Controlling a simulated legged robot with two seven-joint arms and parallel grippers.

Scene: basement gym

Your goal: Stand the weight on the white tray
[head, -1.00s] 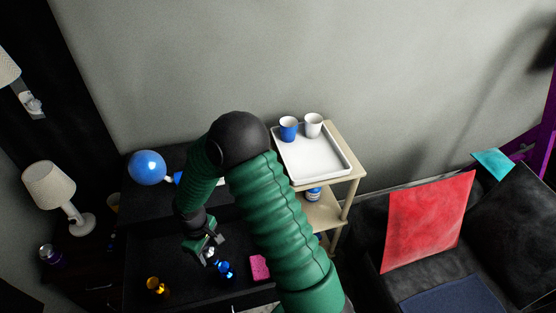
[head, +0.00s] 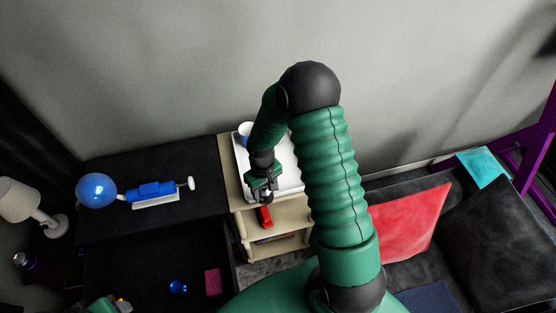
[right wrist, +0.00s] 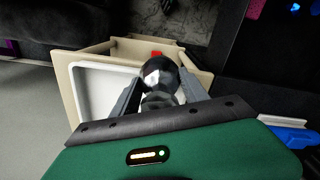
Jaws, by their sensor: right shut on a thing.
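My right gripper (head: 264,190) is above the near left part of the white tray (head: 240,165). It is shut on the weight, whose glossy black ball-shaped end (right wrist: 160,73) shows between the fingers in the right wrist view. The weight's lower part is hidden by the gripper. The white tray (right wrist: 88,90) lies beside the weight in that view, and I cannot tell the height between them. A green part that looks like my left gripper (head: 103,304) barely shows at the bottom edge; its fingers are unclear.
A blue cup (head: 245,129) stands at the tray's back left. A red thing (head: 264,217) is on the wooden stand's lower shelf. Left are a blue ball (head: 96,190), a blue and white object (head: 153,193), a small blue thing (head: 178,287) and a pink block (head: 212,282).

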